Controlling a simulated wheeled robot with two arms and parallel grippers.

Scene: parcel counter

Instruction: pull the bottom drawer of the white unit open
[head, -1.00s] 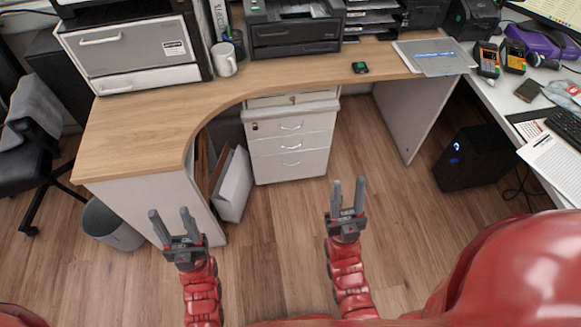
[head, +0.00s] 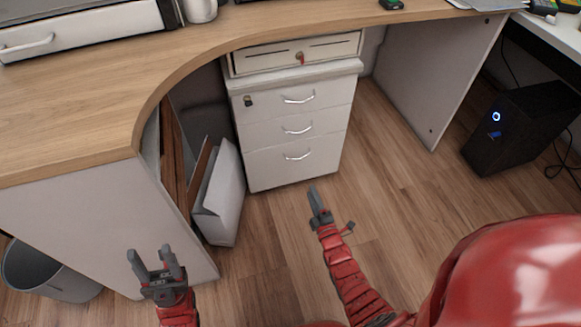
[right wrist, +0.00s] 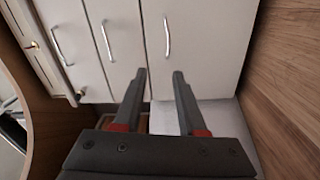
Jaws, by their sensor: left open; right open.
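The white drawer unit (head: 292,125) stands on the floor under the curved desk, with all its drawers shut. Its bottom drawer (head: 294,165) has a curved metal handle (head: 297,156). In the right wrist view the unit appears turned on its side, and the bottom drawer's handle (right wrist: 167,38) is ahead of the fingers, apart from them. My right gripper (head: 316,200) is in front of and below the bottom drawer; in the right wrist view (right wrist: 160,95) its fingers are apart and empty. My left gripper (head: 153,262) is open and empty at the lower left, away from the unit.
A white box file (head: 222,195) stands on the floor left of the unit, by the desk's side panel (head: 90,225). A cream box (head: 295,52) lies on the unit. A black computer (head: 525,125) stands at right. Floor before the unit is clear.

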